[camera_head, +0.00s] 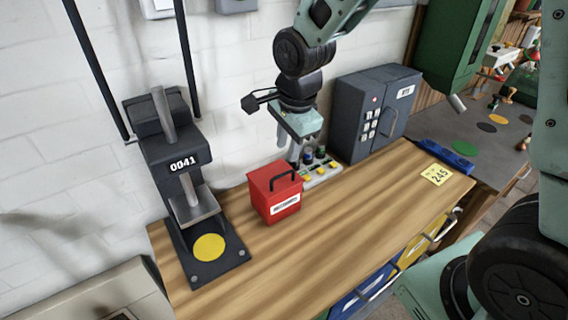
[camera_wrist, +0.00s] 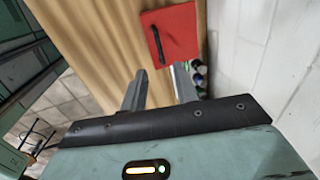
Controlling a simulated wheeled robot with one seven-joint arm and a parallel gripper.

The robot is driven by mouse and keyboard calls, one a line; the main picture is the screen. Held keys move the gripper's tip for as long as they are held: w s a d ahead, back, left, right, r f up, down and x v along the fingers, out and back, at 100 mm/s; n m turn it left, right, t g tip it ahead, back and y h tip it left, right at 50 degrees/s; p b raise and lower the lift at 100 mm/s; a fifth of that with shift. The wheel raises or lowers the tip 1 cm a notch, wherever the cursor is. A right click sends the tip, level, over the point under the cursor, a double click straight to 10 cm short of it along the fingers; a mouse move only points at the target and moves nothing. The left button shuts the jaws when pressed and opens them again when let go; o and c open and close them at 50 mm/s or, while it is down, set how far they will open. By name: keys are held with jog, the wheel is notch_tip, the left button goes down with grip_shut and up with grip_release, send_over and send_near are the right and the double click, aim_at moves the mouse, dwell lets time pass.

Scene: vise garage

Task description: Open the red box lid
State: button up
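The red box (camera_head: 276,193) stands on the wooden workbench, with a dark handle (camera_head: 285,180) on its closed lid and a white label on its front. In the wrist view the red lid (camera_wrist: 178,32) shows from above, with its dark handle (camera_wrist: 158,45) running lengthwise near the left edge. My gripper (camera_head: 297,158) is above and just behind the right side of the box, pointing down. In the wrist view its two fingers (camera_wrist: 158,82) are spread apart with nothing between them. The fingertips are apart from the handle.
A black press marked 0041 (camera_head: 180,155) stands left of the box. A dark grey cabinet (camera_head: 372,110) stands right, with a tray of small bottles and yellow items (camera_head: 320,172) before it. A white brick wall (camera_head: 228,130) is close behind. The bench front (camera_head: 350,210) is clear.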

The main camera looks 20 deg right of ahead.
send_over(284, 186)
notch_tip(284, 186, down, 8)
jog(key=shift+r+p, duration=0.2)
jog(key=shift+p, duration=0.2)
grip_shut()
